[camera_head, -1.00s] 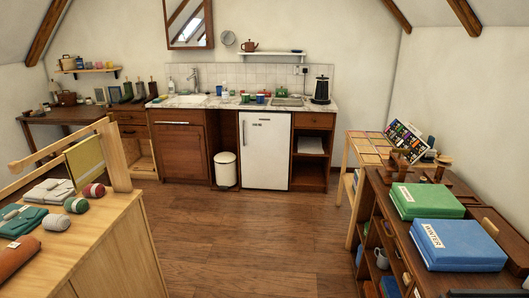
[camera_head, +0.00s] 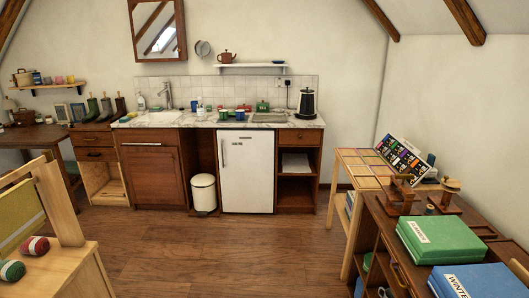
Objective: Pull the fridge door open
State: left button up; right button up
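The fridge (camera_head: 247,180) is a small white unit under the marble-look counter, across the room near the middle of the head view. Its door faces me and looks shut. A slim vertical handle (camera_head: 223,153) sits at the upper left of the door. Neither of my grippers shows in the head view, so nothing of mine is seen near the fridge.
A white bin (camera_head: 204,194) stands left of the fridge, close to its handle side. Open wooden shelves (camera_head: 296,187) stand to its right. Bare wood floor (camera_head: 200,255) lies ahead, between a wooden unit (camera_head: 65,270) at left and a dark bench (camera_head: 385,225) at right.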

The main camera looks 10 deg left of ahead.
aim_at(246, 156)
jog(key=i+u, duration=0.4)
jog(key=i, duration=1.9)
